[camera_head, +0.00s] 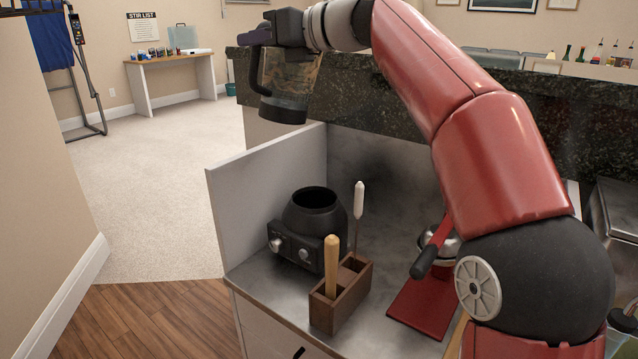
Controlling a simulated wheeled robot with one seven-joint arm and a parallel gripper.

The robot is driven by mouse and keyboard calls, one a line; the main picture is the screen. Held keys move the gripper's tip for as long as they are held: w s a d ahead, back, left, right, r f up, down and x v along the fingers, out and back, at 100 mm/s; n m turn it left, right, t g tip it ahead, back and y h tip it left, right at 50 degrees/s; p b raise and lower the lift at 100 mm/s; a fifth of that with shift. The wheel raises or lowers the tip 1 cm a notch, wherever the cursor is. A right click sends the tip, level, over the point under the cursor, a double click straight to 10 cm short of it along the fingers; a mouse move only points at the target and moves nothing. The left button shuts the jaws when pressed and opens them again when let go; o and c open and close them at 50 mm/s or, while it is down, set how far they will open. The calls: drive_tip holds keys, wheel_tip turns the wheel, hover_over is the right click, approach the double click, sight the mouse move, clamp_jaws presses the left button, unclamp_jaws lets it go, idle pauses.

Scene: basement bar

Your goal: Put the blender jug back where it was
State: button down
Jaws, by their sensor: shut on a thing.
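The blender jug (290,76) is clear, with a dark base, a dark handle and a dark top. It hangs upright in the air, held near its top by my gripper (262,32), which is shut on it. The fingertips are hard to make out. The black blender base (308,228) stands on the steel counter with two knobs on its front and an open round top. The jug is well above the base and a little to its left, apart from it.
Just right of the base stands a wooden holder (340,292) with upright wooden- and white-handled tools. A red lever press (425,300) is further right. A white side panel (268,190) edges the counter on the left. A dark stone bar top (540,125) runs behind.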

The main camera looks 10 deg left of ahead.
sight(277, 50)
drive_tip(key=d+f+h, duration=0.1)
drive_tip(key=w+d+n+h, duration=0.1)
drive_tip(key=shift+d+f, duration=0.4)
wheel_tip(277, 50, down, 20)
drive_tip(key=b, duration=0.8)
drive_tip(key=shift+r+t, duration=0.2)
drive_tip(key=shift+t, duration=0.1)
drive_tip(key=shift+w+f, duration=0.1)
drive_tip(key=c, duration=1.4)
unclamp_jaws()
drive_tip(key=shift+f, duration=0.1)
